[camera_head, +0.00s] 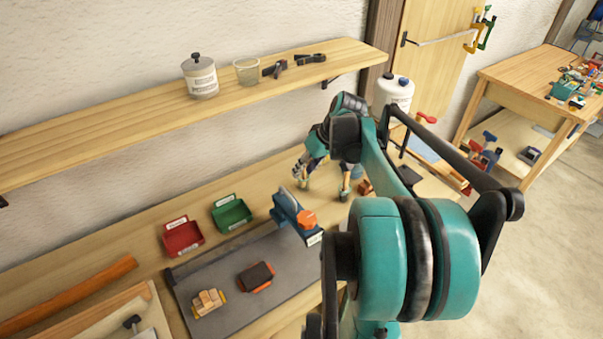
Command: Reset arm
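My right arm (380,260), teal and black, fills the lower right and middle of the head view. Its gripper (325,187) hangs over the far part of the workbench, to the right of the blue tool with an orange knob (297,214). Its two fingers look spread apart, with nothing visible between them. A small brown block (365,187) lies close to the right finger; I cannot tell whether they touch. My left gripper is not in the picture.
The workbench (140,258) holds a red bin (183,237), a green bin (232,214) and a grey mat (200,275) with two small blocks. A wooden shelf (120,120) runs above. A second table (525,70) stands at right.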

